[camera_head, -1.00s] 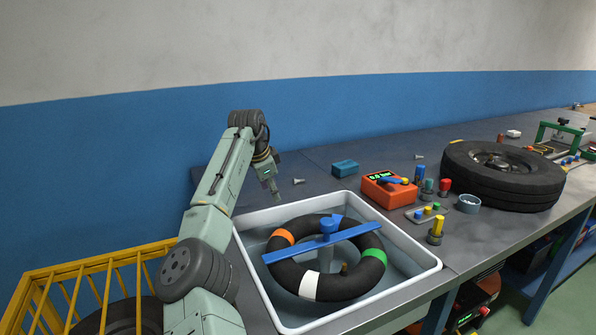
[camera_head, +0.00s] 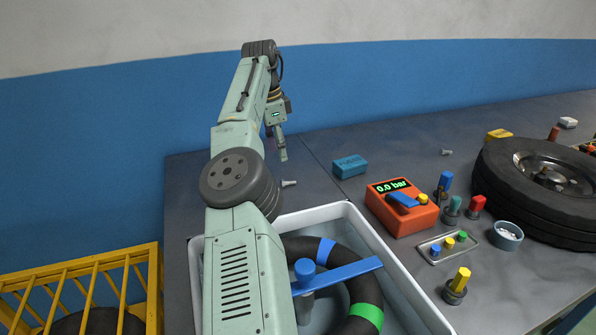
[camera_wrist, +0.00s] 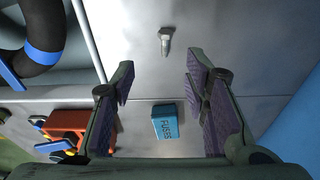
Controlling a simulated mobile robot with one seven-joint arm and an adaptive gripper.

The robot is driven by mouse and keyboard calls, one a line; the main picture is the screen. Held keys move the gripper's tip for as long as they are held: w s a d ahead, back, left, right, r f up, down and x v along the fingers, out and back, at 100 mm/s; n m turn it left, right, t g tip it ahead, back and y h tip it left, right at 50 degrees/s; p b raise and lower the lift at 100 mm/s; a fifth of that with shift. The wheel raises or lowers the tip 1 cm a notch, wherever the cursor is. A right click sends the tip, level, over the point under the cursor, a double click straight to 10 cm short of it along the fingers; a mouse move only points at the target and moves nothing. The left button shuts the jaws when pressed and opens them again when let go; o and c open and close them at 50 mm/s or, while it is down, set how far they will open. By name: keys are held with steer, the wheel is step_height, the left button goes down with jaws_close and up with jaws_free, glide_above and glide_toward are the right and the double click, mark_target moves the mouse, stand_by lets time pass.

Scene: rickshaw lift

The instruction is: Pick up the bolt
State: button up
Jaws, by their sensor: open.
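A small grey metal bolt (camera_head: 289,183) lies on its side on the grey bench behind the white tub. In the wrist view the bolt (camera_wrist: 166,40) lies just beyond my fingertips, in line with the gap between them, with its head toward the top of the picture. My gripper (camera_head: 282,155) shows just above the bolt in the head view. In the wrist view my gripper (camera_wrist: 160,64) is open with nothing between its fingers. It is apart from the bolt.
A blue fuses box (camera_head: 350,166) stands right of the bolt. The white tub (camera_head: 352,222) with a black tube is in front. An orange pressure box (camera_head: 402,207), a second bolt (camera_head: 446,152) and a tyre (camera_head: 540,183) are farther right. Bench around the bolt is clear.

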glide_above(284, 181)
step_height(284, 181, down, 5)
steer(key=shift+w+f+b, duration=0.1)
steer(key=shift+b, duration=0.35)
steer(key=shift+w+d+f+p, duration=0.15)
steer(key=shift+f+p, duration=0.15)
steer(key=shift+f, duration=0.6)
steer(key=shift+d+f+p, duration=0.15)
steer(key=shift+f+p, duration=0.1)
steer(key=shift+f, duration=0.6)
steer(key=shift+w+d+f+p, duration=0.15)
steer(key=shift+f+p, duration=0.15)
steer(key=shift+f, duration=0.6)
steer(key=shift+s, duration=0.1)
steer(key=shift+c, duration=0.2)
jaws_close()
